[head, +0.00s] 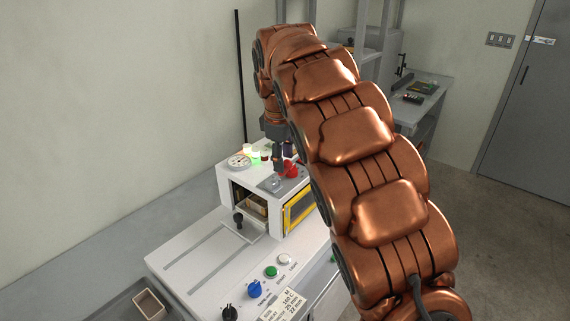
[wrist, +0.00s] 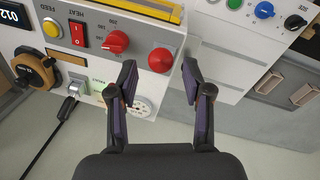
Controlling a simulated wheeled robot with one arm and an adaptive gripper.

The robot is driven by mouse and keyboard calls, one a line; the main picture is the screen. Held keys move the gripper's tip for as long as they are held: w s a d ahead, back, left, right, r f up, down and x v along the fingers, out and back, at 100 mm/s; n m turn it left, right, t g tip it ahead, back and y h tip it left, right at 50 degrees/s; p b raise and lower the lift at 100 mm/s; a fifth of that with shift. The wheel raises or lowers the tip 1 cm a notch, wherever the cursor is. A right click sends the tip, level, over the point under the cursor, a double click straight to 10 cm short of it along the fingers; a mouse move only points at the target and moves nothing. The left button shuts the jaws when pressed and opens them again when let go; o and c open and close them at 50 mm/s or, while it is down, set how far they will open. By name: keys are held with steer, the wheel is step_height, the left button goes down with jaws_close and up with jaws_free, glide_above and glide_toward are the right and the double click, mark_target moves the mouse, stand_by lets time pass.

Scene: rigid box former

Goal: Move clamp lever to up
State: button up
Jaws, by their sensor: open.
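My gripper (wrist: 159,68) is open and empty, its two dark fingers apart and pointing down at the machine's panel. In the head view my gripper (head: 282,150) is over the top of the white box-shaped machine (head: 236,177). A round red knob (wrist: 161,57) shows between the fingertips in the wrist view; I cannot tell whether the fingers touch it. A black ball-ended handle (head: 238,217) stands upright at the front opening of the machine. No part is clearly labelled as the clamp lever, so I cannot tell which it is.
A red dial (wrist: 117,41), a red switch (wrist: 78,34) and a round gauge (wrist: 145,106) sit near the fingers. Green (head: 271,271) and blue (head: 254,288) controls are on the front bench. The wall is close behind the machine.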

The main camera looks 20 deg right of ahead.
mark_target(284, 175)
steer(key=shift+w+d+f+p, duration=0.1)
steer(key=shift+f+p, duration=0.15)
steer(key=shift+f, duration=0.65)
steer(key=shift+w+d+f+p, duration=0.1)
steer(key=shift+f+p, duration=0.1)
steer(key=shift+f, duration=0.65)
steer(key=shift+c, duration=0.2)
jaws_close()
steer(key=shift+r, duration=0.1)
